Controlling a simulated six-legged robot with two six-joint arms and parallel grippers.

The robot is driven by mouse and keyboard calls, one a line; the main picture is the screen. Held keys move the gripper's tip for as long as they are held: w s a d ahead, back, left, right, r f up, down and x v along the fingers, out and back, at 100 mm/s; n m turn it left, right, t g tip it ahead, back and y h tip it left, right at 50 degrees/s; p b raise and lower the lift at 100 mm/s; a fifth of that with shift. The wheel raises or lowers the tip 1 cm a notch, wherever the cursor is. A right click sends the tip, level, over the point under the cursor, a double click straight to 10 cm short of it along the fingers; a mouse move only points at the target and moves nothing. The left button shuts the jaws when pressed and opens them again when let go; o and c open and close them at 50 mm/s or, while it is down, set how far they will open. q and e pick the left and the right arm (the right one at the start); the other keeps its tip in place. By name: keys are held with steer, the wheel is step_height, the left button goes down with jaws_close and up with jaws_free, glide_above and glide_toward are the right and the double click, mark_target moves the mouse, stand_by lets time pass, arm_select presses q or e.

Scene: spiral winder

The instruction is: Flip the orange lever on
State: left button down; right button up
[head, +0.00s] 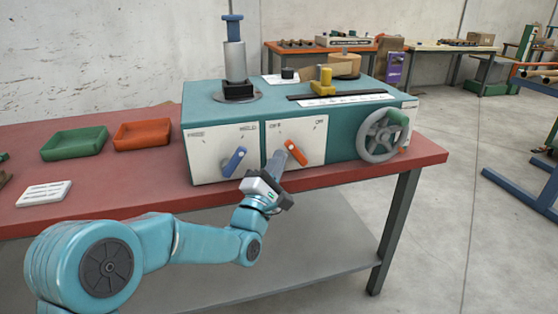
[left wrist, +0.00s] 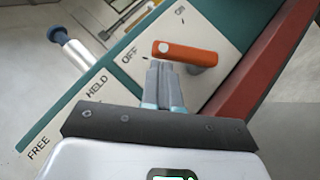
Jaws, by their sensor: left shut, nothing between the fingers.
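The orange lever (head: 297,153) is on the white front panel of the teal winder (head: 346,154), under the OFF and ON labels. In the head view it slants up and left, toward OFF. My left gripper (head: 283,158) is shut and empty, with its fingertips close by the lever's left side. In the left wrist view the orange lever (left wrist: 186,53) lies just beyond the shut fingertips (left wrist: 158,62). I cannot tell whether they touch it. The right gripper is not in view.
A blue lever (head: 234,161) sits left of the orange one on a FREE/HELD panel. A grey handwheel (head: 383,135) is at the right. Green (head: 74,143) and orange (head: 143,134) trays and a white block (head: 44,193) lie on the red bench (head: 428,150) to the left.

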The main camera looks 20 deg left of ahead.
mark_target(289, 143)
arm_select(q)
steer(key=shift+w+d, duration=0.1)
steer(key=shift+d, duration=0.05)
steer(key=shift+r+m+g+h, duration=0.4)
steer(key=shift+m, duration=0.1)
steer(key=shift+w+d+r+m+g+p, duration=0.15)
steer(key=shift+d+r+m+g+p, duration=0.1)
steer(key=shift+r+m+g+p, duration=0.55)
steer(key=shift+w+d+r+m+g+h+p, duration=0.15)
steer(key=shift+r+m+g+p, duration=0.1)
steer(key=shift+m+p, duration=0.2)
steer(key=shift+w+d+r+m+g+h+p, duration=0.15)
steer(key=shift+m+g+p, duration=0.1)
steer(key=shift+m+p, duration=0.15)
steer(key=shift+w+d+r+m+g+y+p, duration=0.2)
steer(key=shift+w+d+m+g+p, duration=0.45)
steer(key=shift+p, duration=1.15)
steer(key=shift+w+d+r+m+g+y+p, duration=0.15)
steer(key=shift+w+d+r+m+g+p, duration=0.2)
steer(key=shift+d+m+g+p, duration=1)
steer(key=shift+w+d+r+m+g+y+p, duration=0.2)
steer(key=shift+w+m+g+p, duration=0.25)
steer(key=shift+p, duration=1.8)
steer(key=shift+d, duration=0.1)
steer(key=shift+r, duration=0.15)
